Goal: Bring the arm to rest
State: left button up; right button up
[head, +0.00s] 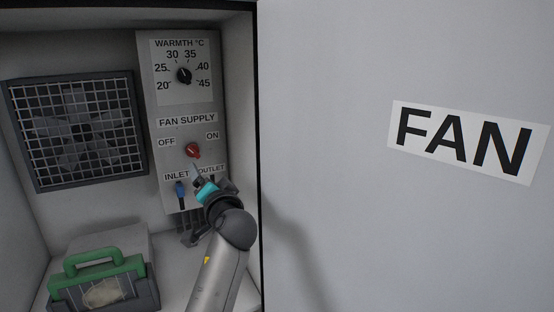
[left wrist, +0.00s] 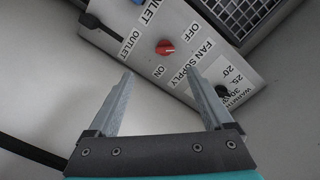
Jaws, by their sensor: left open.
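My left gripper (head: 202,176) reaches up from below in the head view, in front of the control panel (head: 150,110), just under the red fan supply knob (head: 192,150). It is open. In the left wrist view its two fingers (left wrist: 162,78) stand well apart with nothing between them. The red knob (left wrist: 165,47) shows beyond the tips there, apart from them. In the head view the gripper covers part of the panel's lower right, near the OUTLET label. My right gripper is in neither view.
A black warmth dial (head: 184,76) sits higher on the panel, and a blue inlet plug (head: 180,190) lower. A grilled fan (head: 78,128) is on the left wall. A green-handled box (head: 104,284) stands on the floor. A large panel marked FAN (head: 465,141) fills the right.

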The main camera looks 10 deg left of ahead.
pick_arm(q)
jog(key=s+f+n+g+h, duration=0.1)
jog(key=s+f+g+h, duration=0.15)
jog(key=s+f, duration=0.75)
jog(key=s+f+n+g+h, duration=0.1)
jog(key=s+f+g+h, duration=0.15)
jog(key=s+f, duration=0.75)
jog(key=s+d+f+g+h, duration=0.2)
jog(key=s+d+f+g, duration=0.15)
jog(key=s, duration=0.65)
jog(key=s+d+f+g+h, duration=0.3)
jog(key=s+f, duration=0.2)
jog(key=s, duration=0.5)
notch_tip(320, 180, down, 23)
jog(key=s+m+g, duration=0.1)
jog(key=s, duration=0.1)
jog(key=s+a+f+g, duration=0.1)
jog(key=s+a+f, duration=0.1)
jog(key=s+f, duration=1.2)
jog(key=shift+s+a+b, duration=0.25)
jog(key=shift+s+b, duration=0.15)
jog(key=shift+s, duration=0.2)
